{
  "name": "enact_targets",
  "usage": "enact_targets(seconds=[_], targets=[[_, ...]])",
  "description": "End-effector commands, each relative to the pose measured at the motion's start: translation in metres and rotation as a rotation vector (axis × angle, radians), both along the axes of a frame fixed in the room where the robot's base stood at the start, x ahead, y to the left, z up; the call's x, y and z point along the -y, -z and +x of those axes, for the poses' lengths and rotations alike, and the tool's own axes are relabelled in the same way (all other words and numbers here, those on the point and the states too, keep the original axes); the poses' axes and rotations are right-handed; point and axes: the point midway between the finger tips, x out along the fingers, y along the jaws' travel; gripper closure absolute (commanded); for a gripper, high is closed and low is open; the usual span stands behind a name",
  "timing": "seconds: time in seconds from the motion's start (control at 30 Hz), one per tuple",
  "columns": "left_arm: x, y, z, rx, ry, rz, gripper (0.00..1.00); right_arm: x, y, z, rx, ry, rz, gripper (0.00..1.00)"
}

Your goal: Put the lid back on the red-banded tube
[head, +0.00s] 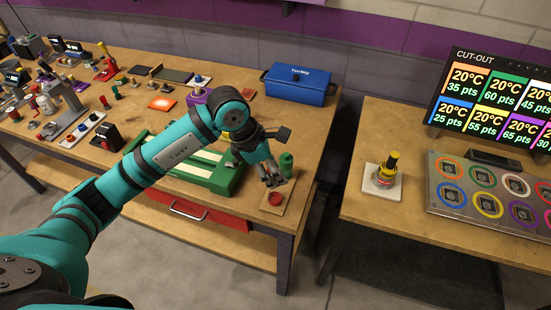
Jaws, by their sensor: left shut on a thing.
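My left gripper (272,181) reaches over the front right corner of the left workbench, pointing down. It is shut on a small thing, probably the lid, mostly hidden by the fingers. Just below the fingertips a round red piece (275,199) shows on a small tan board (268,208); I cannot tell whether they touch. A green bottle-like thing (287,161) stands close behind the fingers. I cannot clearly make out a red-banded tube. My right gripper is not in view.
A green frame with pale strips (228,178) lies left of the gripper. A blue toolbox (298,84) stands at the back. The left bench is crowded with tools. A gap separates it from the right table (365,134), which holds a panel of coloured rings (431,172).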

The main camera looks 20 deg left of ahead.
Motion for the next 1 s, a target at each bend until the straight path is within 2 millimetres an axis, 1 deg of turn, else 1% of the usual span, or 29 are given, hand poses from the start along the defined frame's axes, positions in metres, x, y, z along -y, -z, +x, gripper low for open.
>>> enact_targets(seconds=[0.03, 0.1, 0.23, 0.37, 0.57, 0.87, 0.9, 1.0], targets=[[0.001, -0.003, 0.005, 0.000, -0.079, -0.002, 0.72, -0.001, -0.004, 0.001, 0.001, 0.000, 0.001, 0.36], [0.000, -0.003, 0.010, -0.001, -0.172, -0.001, 0.72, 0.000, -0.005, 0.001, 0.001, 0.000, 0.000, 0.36], [-0.002, -0.003, 0.015, -0.003, -0.265, 0.000, 0.72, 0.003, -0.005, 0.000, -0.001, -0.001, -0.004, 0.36], [-0.002, 0.001, 0.016, -0.004, -0.283, 0.000, 0.72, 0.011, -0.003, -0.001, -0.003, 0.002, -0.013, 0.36], [-0.002, 0.013, 0.016, -0.005, -0.281, 0.000, 0.72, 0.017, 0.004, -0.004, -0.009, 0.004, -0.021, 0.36], [-0.002, 0.042, 0.015, -0.006, -0.279, 0.000, 0.72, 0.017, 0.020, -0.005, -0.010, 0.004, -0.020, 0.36], [-0.003, 0.048, 0.016, -0.004, -0.279, 0.002, 0.72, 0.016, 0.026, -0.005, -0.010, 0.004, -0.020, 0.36], [-0.003, 0.056, 0.016, -0.003, -0.279, 0.001, 0.72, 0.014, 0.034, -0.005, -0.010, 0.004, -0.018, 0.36]])
